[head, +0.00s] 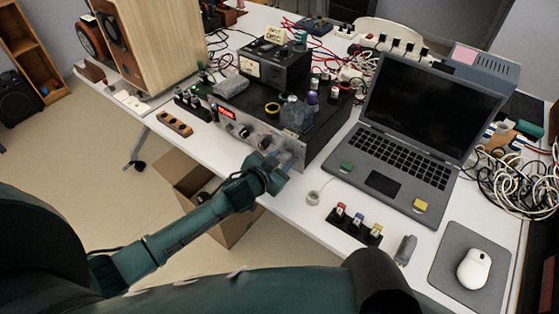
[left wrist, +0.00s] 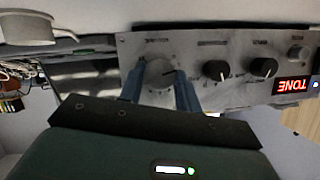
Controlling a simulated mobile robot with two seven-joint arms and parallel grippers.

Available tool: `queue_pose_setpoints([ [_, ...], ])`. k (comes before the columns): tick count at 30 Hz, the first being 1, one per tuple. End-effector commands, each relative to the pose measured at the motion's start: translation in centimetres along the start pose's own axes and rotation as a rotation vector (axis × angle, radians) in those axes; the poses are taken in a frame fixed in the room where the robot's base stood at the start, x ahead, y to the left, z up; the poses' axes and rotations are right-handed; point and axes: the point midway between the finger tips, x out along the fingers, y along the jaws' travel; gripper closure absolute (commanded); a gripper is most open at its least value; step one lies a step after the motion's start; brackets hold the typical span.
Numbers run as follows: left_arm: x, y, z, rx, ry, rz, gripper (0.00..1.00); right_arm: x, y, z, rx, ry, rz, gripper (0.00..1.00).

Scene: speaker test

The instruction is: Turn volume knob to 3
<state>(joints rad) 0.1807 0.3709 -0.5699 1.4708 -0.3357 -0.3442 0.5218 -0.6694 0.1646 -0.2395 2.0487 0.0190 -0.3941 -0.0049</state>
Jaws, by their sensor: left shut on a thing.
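The amplifier (head: 315,140) is a dark box with a silver front panel (left wrist: 215,95). The panel carries a red lit display, which reads TONE upside down in the left wrist view (left wrist: 293,86). A large silver knob (left wrist: 159,74) with a dark pointer line is at the panel's left end in the wrist view; its label is too blurred to read. My left gripper (head: 284,162) is shut on this knob, one blue finger on each side, also in the wrist view (left wrist: 160,84). Two black knobs (left wrist: 216,70) (left wrist: 262,68) are beside it. My right gripper is not in view.
A laptop (head: 400,150) stands right of the amplifier. A block with small coloured-top plugs (head: 355,222) and a white mouse (head: 474,267) are nearer the front. A wooden speaker (head: 160,45) stands at left. Cables clutter the back and right; a cardboard box (head: 190,180) is below the table edge.

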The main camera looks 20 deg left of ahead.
Motion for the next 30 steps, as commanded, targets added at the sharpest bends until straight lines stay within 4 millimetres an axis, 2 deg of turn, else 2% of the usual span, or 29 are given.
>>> queue_pose_setpoints([
  [18,0.2,0.5,0.5,0.528,0.001,-0.221,0.89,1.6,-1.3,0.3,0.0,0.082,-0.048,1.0],
  [24,0.2,0.6,0.5,0.663,0.002,-0.277,0.89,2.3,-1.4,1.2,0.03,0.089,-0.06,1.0],
  [30,0.2,0.6,0.4,0.754,0.002,-0.314,0.89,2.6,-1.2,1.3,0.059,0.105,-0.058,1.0],
])
